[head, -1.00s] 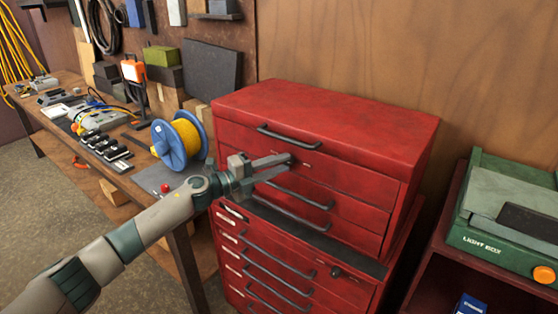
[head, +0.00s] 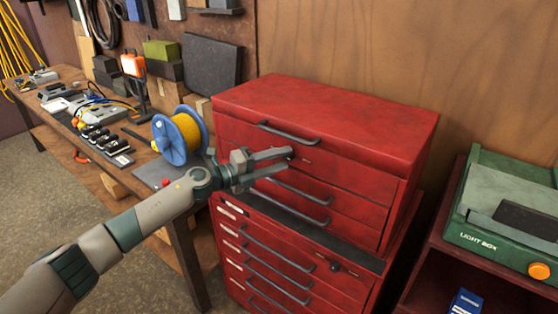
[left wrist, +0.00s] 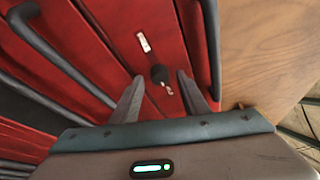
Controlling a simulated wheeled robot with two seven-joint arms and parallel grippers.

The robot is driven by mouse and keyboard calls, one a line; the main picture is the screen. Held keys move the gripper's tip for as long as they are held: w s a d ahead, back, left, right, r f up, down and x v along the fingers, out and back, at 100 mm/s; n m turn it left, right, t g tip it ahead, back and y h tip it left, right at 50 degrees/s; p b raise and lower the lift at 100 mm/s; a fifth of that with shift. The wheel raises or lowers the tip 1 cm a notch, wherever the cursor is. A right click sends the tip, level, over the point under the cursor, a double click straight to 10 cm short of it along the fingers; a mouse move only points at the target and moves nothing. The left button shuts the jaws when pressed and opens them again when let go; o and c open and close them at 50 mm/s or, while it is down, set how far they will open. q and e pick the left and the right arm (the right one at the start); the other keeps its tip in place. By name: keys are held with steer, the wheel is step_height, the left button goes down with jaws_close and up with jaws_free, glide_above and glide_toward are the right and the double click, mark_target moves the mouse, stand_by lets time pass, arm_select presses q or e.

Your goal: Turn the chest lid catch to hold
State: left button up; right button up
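The red tool chest (head: 335,115) stands in the middle of the head view with its lid closed. The lid catch, a small dark knob (left wrist: 158,73), is on the chest's red front in the left wrist view. In the head view my fingertips largely hide it. My left gripper (head: 286,160) is at the upper front of the chest, just below the lid handle. In the left wrist view its two fingers (left wrist: 160,80) are apart, one on each side of the knob. I cannot tell whether they touch it. My right gripper is not in view.
A black lid handle (head: 290,135) and several drawer handles stick out near my left gripper. A blue reel with yellow cord (head: 185,135) stands on the workbench at left. A green light box (head: 505,215) stands at right.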

arm_select(q)
steer(key=b+v, duration=0.5)
steer(key=v, duration=1.2)
steer(key=shift+b, duration=0.35)
steer(key=shift+a+r, duration=0.1)
steer(key=shift+a, duration=0.05)
